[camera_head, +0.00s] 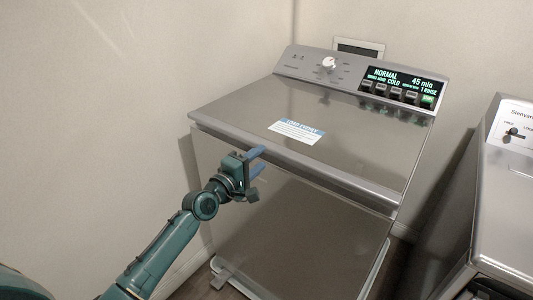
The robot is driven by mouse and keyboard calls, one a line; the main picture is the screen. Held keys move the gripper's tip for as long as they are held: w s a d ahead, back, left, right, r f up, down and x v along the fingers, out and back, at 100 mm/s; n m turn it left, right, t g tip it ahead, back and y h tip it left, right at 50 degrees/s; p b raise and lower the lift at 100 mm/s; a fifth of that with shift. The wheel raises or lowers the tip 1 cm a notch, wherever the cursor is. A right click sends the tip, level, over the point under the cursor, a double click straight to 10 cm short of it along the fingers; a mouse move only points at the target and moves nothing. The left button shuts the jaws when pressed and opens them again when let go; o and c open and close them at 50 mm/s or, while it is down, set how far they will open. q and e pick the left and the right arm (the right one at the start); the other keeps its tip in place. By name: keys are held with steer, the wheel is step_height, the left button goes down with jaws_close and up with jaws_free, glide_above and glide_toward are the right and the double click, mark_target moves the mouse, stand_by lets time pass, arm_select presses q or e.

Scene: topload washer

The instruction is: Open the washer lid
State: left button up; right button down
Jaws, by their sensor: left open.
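The washer (300,230) stands in front of me, grey with a control panel (365,78) along its back. Its lid (350,125) lies flat and closed on top, with a blue and white label (296,132) on it. The lid's front edge runs slanting from upper left to lower right. My left gripper (258,164) is open and empty, in front of the washer's front face near the lid's front edge, left of its middle. I cannot tell if the fingers touch the edge. My right gripper is out of view.
A second grey machine (505,190) stands at the right, with a narrow gap between it and the washer. Plain walls (90,90) stand behind and to the left. The panel has a white knob (328,64) and a lit display (404,80).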

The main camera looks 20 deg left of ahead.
mark_target(268, 151)
arm_select(q)
steer(key=shift+x, duration=2.15)
steer(key=shift+c, duration=0.2)
jaws_close()
